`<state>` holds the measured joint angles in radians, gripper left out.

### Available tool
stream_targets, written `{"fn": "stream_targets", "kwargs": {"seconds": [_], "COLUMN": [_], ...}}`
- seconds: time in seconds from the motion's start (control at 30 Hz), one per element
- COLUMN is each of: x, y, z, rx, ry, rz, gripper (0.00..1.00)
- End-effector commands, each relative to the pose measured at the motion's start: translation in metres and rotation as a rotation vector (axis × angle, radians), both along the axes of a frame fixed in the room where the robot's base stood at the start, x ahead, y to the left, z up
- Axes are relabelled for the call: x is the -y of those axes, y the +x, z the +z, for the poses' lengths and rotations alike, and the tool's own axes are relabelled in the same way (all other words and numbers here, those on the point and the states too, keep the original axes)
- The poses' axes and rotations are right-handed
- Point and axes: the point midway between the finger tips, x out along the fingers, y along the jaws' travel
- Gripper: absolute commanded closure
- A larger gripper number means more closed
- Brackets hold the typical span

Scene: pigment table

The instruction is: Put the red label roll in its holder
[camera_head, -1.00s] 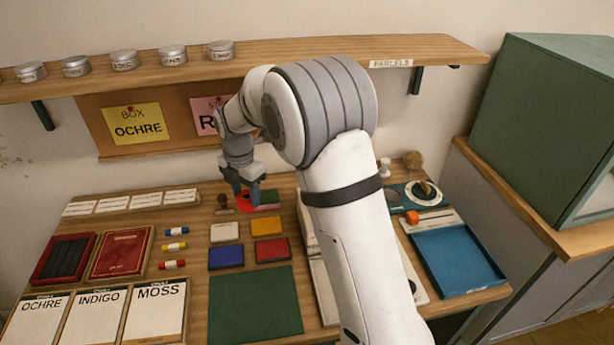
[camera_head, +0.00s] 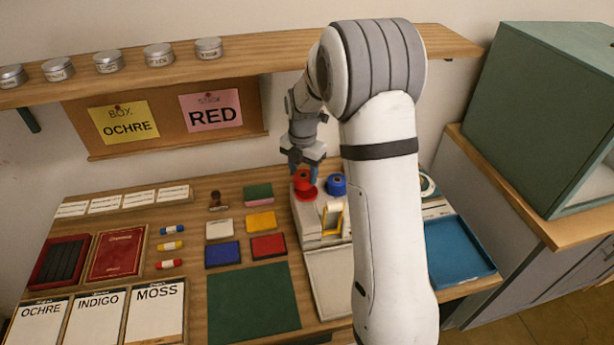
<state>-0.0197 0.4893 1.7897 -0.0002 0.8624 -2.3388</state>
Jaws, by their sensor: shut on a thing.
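The red label roll (camera_head: 305,188) is between the fingers of my gripper (camera_head: 304,172), which points down and is shut on it. The roll is at the back left end of a pale holder unit (camera_head: 309,236). I cannot tell whether the roll touches the holder or hangs just above it. A blue roll (camera_head: 337,184) is close on its right, and a yellow roll (camera_head: 333,217) sits in front. My arm hides part of the unit's right side.
A wooden shelf (camera_head: 250,58) with several tins runs above. Coloured pads, a stamp (camera_head: 217,200) and a green mat (camera_head: 239,303) lie to the left. A blue tray (camera_head: 458,252) is at the right. A pink card reading RED (camera_head: 212,110) is on the board behind.

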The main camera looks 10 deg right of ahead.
Motion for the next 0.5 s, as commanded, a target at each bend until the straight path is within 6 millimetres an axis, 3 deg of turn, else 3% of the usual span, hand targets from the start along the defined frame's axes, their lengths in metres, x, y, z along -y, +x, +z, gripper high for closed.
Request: {"fn": "stream_targets", "kwargs": {"seconds": [0.17, 0.5], "x": [0.009, 0.009], "y": [0.0, 0.0], "z": [-0.003, -0.036], "rx": [-0.001, 0.0], "ry": [0.0, 0.0], "rz": [0.0, -0.001], "gripper": [0.75, 0.75]}}
